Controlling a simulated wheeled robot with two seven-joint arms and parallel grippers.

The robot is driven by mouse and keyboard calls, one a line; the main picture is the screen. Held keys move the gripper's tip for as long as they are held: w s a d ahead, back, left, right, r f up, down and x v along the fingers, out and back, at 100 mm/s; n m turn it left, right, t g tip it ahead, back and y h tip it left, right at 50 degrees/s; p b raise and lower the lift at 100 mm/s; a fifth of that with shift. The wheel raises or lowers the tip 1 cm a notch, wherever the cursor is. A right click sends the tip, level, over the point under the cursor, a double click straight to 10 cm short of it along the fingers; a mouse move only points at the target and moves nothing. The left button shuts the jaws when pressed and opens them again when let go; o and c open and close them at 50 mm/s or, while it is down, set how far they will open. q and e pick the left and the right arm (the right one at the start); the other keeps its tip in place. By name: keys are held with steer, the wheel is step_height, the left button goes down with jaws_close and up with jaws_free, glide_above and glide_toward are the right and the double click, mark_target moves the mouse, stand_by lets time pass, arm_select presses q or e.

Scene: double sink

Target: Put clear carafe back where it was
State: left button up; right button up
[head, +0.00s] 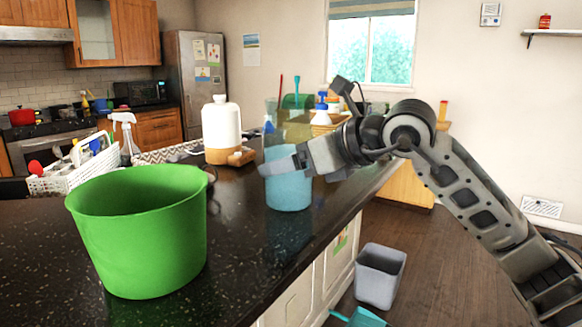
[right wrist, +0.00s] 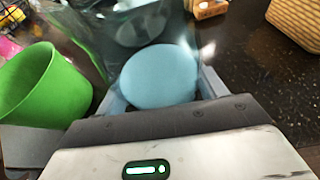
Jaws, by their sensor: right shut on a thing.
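The clear carafe (head: 288,192) is see-through above, with a light blue lower part, and looks upright over the dark counter (head: 236,215) near its right edge. I cannot tell whether its bottom touches the counter. My right gripper (head: 275,165) comes in from the right and is shut on the carafe. In the right wrist view the carafe's light blue part (right wrist: 160,76) sits between the two fingers (right wrist: 162,92), with clear wall around and above it. The gripper hides part of the carafe in the head view. My left gripper is not in view.
A large green bucket (head: 140,235) stands at the front left. A white and tan jug (head: 221,128) stands behind the carafe, left of it. A white basket (head: 72,175) and a spray bottle (head: 128,145) are farther left. A grey bin (head: 380,276) is on the floor.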

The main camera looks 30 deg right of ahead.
steer(key=shift+f, duration=0.15)
steer(key=shift+f, duration=0.15)
steer(key=o, duration=1.4)
steer(key=shift+f, duration=0.15)
